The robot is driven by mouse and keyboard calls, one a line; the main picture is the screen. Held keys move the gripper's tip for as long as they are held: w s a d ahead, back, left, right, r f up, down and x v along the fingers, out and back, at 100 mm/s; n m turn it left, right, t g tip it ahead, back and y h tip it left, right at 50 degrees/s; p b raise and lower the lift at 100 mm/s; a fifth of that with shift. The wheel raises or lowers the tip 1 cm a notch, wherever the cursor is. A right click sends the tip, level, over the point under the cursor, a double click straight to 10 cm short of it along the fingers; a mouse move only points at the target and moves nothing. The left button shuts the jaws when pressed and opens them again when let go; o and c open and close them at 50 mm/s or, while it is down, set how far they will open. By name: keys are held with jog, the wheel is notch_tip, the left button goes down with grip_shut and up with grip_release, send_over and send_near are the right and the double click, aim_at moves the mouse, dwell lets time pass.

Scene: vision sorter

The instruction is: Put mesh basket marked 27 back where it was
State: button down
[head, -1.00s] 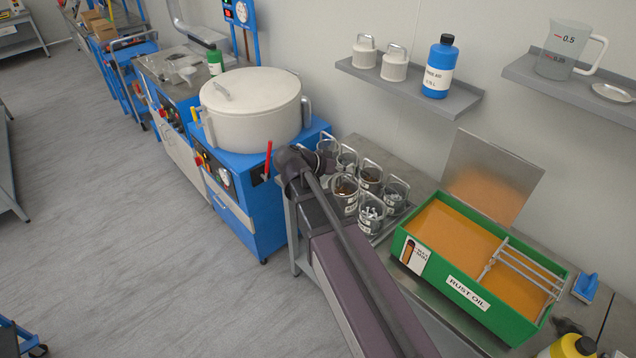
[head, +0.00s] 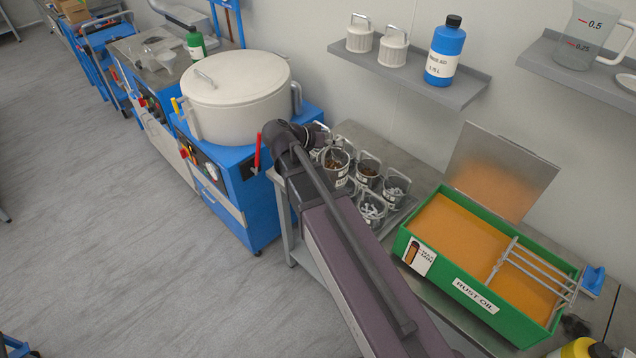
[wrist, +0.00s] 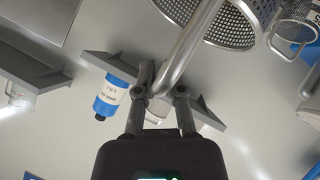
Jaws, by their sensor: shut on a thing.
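My gripper (wrist: 160,92) is shut on the metal handle of a mesh basket (wrist: 232,18) in the wrist view. The handle rod runs up and right from the fingers to the basket's perforated body, which the frame's top edge cuts off. No number on the held basket is legible. A second mesh basket (wrist: 296,36) hangs into the upper right of that view. In the head view, several labelled baskets with metal parts, such as one with pale pieces (head: 371,210), stand close together on a tray. My arm hides the gripper and part of that group there.
A green rust oil tank (head: 478,308) with a raised lid (head: 500,175) stands right of the baskets. A white round vessel (head: 235,92) on a blue cabinet is to the left. A wall shelf (head: 455,92) with a blue bottle (head: 446,55) is behind.

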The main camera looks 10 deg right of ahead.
dwell(0.4)
jog(key=shift+a+f+b, duration=0.5)
jog(key=shift+f+b, duration=0.15)
jog(key=shift+b, duration=0.05)
jog(key=a+f+b, duration=0.9)
jog(key=f+b, duration=0.1)
jog(key=shift+a+f+m+g, duration=0.15)
jog(key=shift+a+m+g, duration=0.15)
jog(key=shift+g, duration=0.1)
jog(key=shift+s+d, duration=0.1)
jog(key=w+d+f+b, duration=0.1)
jog(key=w+d, duration=0.7)
jog(key=w, duration=0.4)
jog(key=shift+d+f+b, duration=0.15)
jog(key=shift+d+b, duration=0.1)
jog(key=shift+b, duration=0.05)
